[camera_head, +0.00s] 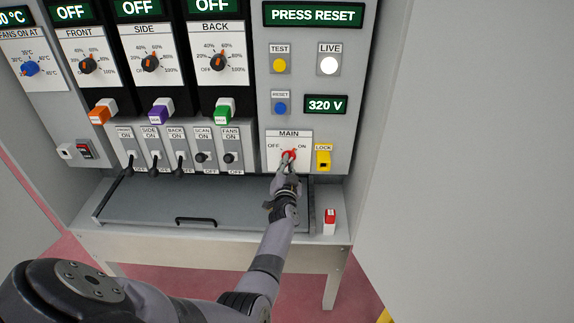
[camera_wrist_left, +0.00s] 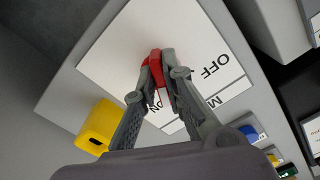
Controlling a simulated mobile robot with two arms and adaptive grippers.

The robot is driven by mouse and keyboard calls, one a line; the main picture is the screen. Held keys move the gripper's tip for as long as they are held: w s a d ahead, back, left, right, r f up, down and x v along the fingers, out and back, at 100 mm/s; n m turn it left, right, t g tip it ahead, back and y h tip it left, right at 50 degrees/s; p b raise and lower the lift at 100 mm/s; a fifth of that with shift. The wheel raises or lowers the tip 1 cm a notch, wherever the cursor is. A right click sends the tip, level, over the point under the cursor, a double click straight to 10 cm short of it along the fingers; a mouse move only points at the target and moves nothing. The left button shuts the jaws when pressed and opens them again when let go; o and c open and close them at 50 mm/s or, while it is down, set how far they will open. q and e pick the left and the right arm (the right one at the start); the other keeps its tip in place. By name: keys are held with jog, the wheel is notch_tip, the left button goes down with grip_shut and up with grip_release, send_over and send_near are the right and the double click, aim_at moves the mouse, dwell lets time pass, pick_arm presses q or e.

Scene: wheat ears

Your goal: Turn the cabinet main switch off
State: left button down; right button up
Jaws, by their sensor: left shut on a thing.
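The MAIN switch plate (camera_head: 275,163) is white with OFF on the left and ON on the right, low on the cabinet's right panel. Its red knob (camera_head: 289,155) sits in the middle of the plate. The red knob also shows in the left wrist view (camera_wrist_left: 155,66), between my fingertips. My left gripper (camera_head: 288,163) is shut on the red knob from below; it fills the middle of the left wrist view (camera_wrist_left: 157,72). The fingers cover part of the ON label there. My right gripper is in neither view.
A yellow lock (camera_head: 323,160) sits just right of the switch plate, close to my fingers. A row of toggle switches (camera_head: 202,158) is to the left. A grey shelf lid with a black handle (camera_head: 196,221) lies below. A red-topped block (camera_head: 330,221) stands on the ledge.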

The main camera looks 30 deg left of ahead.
pick_arm(q)
jog(key=shift+w+d+n+b, duration=0.15)
jog(key=shift+n+b, duration=0.25)
jog(key=shift+n, duration=2.05)
jog(key=shift+s+d+n+b, duration=0.1)
jog(key=shift+n+b, duration=0.3)
jog(key=shift+n, duration=2.1)
jog(key=shift+w+d+n+b, duration=0.15)
jog(key=shift+n+b, duration=0.25)
jog(key=shift+n, duration=2.05)
jog(key=c, duration=1.7)
grip_release()
